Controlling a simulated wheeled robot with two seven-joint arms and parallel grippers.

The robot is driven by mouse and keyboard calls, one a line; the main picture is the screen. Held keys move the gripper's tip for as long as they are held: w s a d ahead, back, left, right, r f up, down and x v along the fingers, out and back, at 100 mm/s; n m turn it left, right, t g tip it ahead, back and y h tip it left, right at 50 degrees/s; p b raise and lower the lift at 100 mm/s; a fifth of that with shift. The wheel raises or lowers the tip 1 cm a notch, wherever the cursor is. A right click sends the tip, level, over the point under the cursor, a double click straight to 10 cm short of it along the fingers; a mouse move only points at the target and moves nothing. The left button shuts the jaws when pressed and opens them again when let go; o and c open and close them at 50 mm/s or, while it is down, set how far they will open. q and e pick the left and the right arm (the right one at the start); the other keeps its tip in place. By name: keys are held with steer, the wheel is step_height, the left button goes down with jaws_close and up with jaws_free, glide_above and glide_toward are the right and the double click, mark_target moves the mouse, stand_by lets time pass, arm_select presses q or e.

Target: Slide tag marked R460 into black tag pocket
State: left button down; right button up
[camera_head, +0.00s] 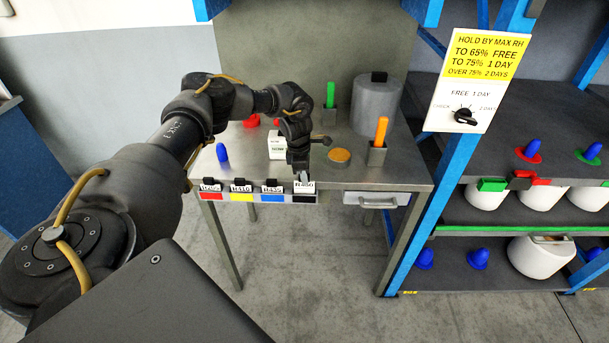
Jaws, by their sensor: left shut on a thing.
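The white tag marked R460 (304,188) is at the black tag pocket (304,198), the rightmost in the row on the table's front edge. My left gripper (302,177) is shut on the tag from above. The tag stands upright over the black pocket; I cannot tell how deep its lower edge sits. The other tags stand in the red (211,196), yellow (241,196) and blue (272,198) pockets. My right gripper is not in view.
The metal table (350,176) carries a blue cone (222,153), a white box (277,146), an orange disc (340,156), holders with green (330,95) and orange (381,131) sticks, and a grey cylinder (377,103).

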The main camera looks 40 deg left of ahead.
arm_select(q)
steer(key=shift+f+b, duration=0.5)
steer(key=shift+f, duration=0.3)
steer(key=c, duration=1.3)
jaws_free()
steer(key=shift+c, duration=0.2)
steer(key=r+b, duration=0.1)
steer(key=r, duration=0.2)
steer(key=r+b, duration=0.1)
steer(key=r, duration=0.2)
steer(key=a+r+b, duration=0.1)
steer(key=r, duration=0.2)
steer(key=shift+s+r, duration=0.3)
steer(key=shift+s, duration=0.05)
steer(key=shift+r, duration=0.55)
